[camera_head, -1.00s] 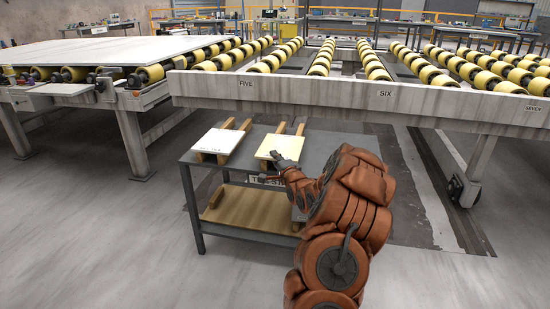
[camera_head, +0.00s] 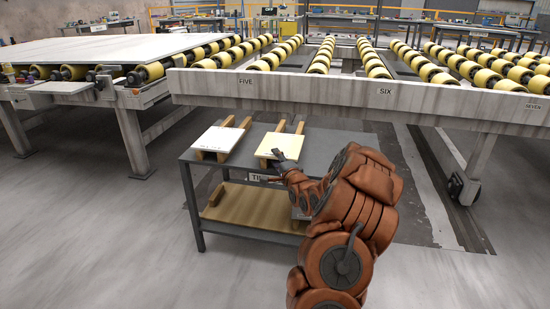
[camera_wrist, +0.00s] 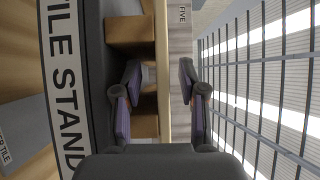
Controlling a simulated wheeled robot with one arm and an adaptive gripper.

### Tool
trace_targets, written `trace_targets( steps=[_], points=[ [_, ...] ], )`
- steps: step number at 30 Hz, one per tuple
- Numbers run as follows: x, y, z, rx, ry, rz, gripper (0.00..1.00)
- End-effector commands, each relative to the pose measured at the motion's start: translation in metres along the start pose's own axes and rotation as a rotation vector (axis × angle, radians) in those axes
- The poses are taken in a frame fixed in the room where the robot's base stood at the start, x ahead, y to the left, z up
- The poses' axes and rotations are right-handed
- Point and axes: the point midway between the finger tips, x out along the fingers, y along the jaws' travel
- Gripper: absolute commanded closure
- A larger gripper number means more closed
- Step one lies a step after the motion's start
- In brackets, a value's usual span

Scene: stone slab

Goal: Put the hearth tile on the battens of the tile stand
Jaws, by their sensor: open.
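A cream tile (camera_head: 282,142) lies flat on two wooden battens (camera_head: 299,127) on the right half of the grey tile stand (camera_head: 325,148). In the wrist view the tile (camera_wrist: 162,60) shows edge-on, against the batten ends (camera_wrist: 130,31). My gripper (camera_head: 281,160) is at the tile's near edge in the head view. In the wrist view my gripper (camera_wrist: 160,95) is open, with one finger on each side of the tile edge and gaps beside it. I cannot read a name on this tile.
A white tile (camera_head: 217,139) with lettering lies on another pair of battens to the left. The stand's lower shelf (camera_head: 250,207) holds a wooden piece. A roller conveyor beam (camera_head: 330,93) runs close behind the stand. Floor in front is clear.

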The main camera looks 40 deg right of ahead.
Motion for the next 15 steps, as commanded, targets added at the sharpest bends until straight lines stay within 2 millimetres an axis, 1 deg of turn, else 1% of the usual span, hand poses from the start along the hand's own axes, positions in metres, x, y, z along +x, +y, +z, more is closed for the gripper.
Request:
trace_targets(
  steps=[1, 15],
  points=[
    [-0.007, 0.000, -0.001, 0.002, 0.002, 0.001, 0.59],
    [-0.076, -0.001, -0.001, 0.000, 0.002, -0.002, 0.59]
  ],
)
